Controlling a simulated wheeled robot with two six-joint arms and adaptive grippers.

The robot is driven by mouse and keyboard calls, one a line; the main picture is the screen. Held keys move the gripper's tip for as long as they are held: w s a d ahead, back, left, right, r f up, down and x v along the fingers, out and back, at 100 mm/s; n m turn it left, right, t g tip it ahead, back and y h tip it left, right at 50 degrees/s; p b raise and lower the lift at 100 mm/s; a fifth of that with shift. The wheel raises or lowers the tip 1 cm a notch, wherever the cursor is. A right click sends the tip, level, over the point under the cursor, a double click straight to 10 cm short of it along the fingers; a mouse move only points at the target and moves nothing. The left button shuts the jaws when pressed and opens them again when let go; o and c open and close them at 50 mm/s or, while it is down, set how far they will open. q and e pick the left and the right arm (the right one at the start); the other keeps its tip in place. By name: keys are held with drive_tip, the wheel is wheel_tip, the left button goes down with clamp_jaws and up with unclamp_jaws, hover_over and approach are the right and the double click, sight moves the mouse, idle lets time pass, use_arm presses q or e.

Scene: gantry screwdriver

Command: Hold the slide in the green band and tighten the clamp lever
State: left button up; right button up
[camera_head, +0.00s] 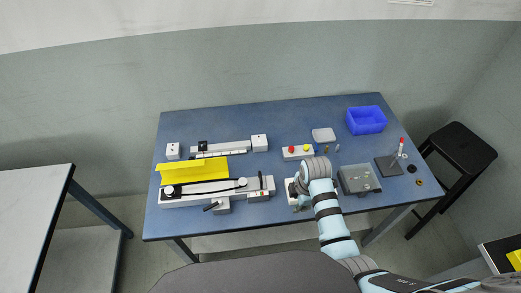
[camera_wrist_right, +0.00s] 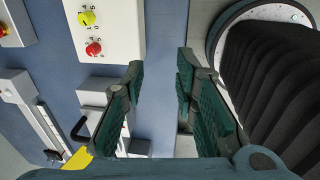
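A white rail assembly (camera_head: 230,186) with a yellow beam (camera_head: 195,171) lies on the left half of the table. Near its right end is a small block with red and green marks (camera_head: 259,194), probably the band scale, and a thin black upright lever (camera_head: 261,180). Another dark lever (camera_head: 211,207) sticks out at the front. In the right wrist view a black bent handle (camera_wrist_right: 78,130) shows left of my fingers. I cannot tell which lever is the clamp. My right gripper (camera_head: 296,192) is right of the assembly; in its wrist view (camera_wrist_right: 160,65) it is open and empty. My left gripper is not in view.
A white box with red and yellow knobs (camera_head: 297,152) stands behind my right gripper, also in the wrist view (camera_wrist_right: 97,30). A second rail (camera_head: 222,147) lies behind. A grey box (camera_head: 359,179), blue bin (camera_head: 366,121) and stand (camera_head: 389,165) are to the right.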

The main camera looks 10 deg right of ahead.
sight(260, 175)
drive_tip(key=w+a+r+n, duration=0.1)
drive_tip(key=w+a+n, duration=0.1)
drive_tip(key=n, duration=0.1)
drive_tip(key=w+a+r+n, duration=0.2)
drive_tip(key=w+n, duration=0.1)
drive_tip(key=w+a+r+n+g, duration=0.1)
drive_tip(key=w+a+n, duration=0.1)
drive_tip(key=w+n, duration=0.1)
drive_tip(key=shift+w+a+r+n, duration=0.15)
drive_tip(key=shift+a+r+n, duration=0.15)
drive_tip(key=shift+a+n, duration=0.15)
drive_tip(key=w+a+r+n, duration=0.1)
drive_tip(key=n, duration=0.1)
drive_tip(key=a+r+n, duration=0.1)
drive_tip(key=r+n, duration=0.1)
drive_tip(key=n, duration=0.1)
drive_tip(key=w+a+r+n, duration=0.1)
drive_tip(key=r+n, duration=0.1)
drive_tip(key=n, duration=0.1)
drive_tip(key=shift+w+a+r+g, duration=0.2)
drive_tip(key=shift+w+a+g, duration=0.1)
drive_tip(key=shift+w+a, duration=0.05)
wheel_tip(260, 175, down, 9)
drive_tip(key=b, duration=0.8)
drive_tip(key=shift+b, duration=0.4)
drive_tip(key=shift+r, duration=0.1)
drive_tip(key=shift+r, duration=0.1)
drive_tip(key=shift+c, duration=0.2)
clamp_jaws()
